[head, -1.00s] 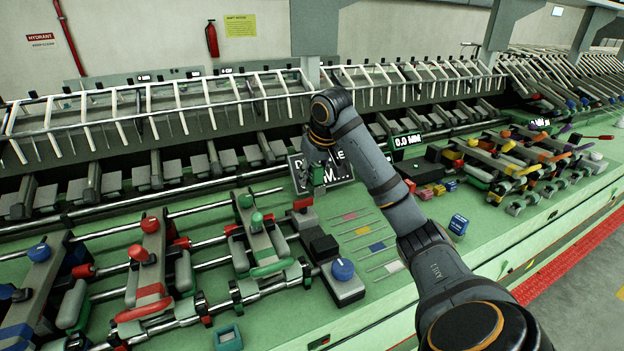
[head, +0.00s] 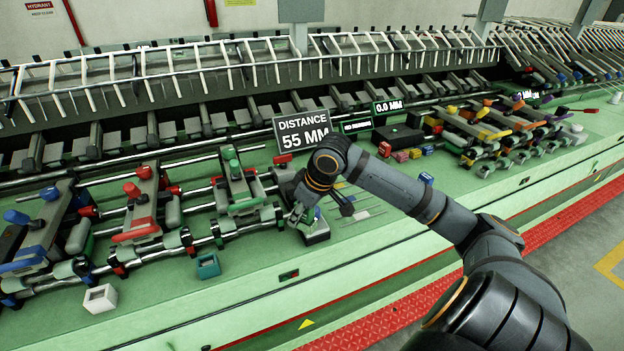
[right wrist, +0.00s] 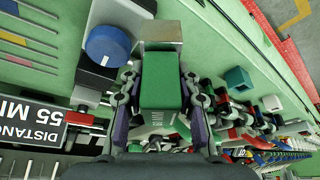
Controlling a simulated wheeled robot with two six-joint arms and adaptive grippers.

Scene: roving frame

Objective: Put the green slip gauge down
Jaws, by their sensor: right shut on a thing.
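The green slip gauge (right wrist: 160,82) is between the fingers of my right gripper (right wrist: 158,95) in the right wrist view. It is a green block with a bare metal piece at its far end and partly readable "MM" lettering. In the head view my right gripper (head: 298,216) is low at the front of the green bench, beside the blue-knobbed block, and its arm hides most of the gauge. I cannot tell whether the gauge touches anything below. My left gripper is not in view.
A "DISTANCE 55 MM" sign (head: 303,131) stands behind the arm. A blue knob (right wrist: 108,46) is close beside the gauge. A teal block (head: 208,265) and a white block (head: 100,298) lie at the bench front. Rails with clamps run left. Bare green bench (head: 250,290) is in front.

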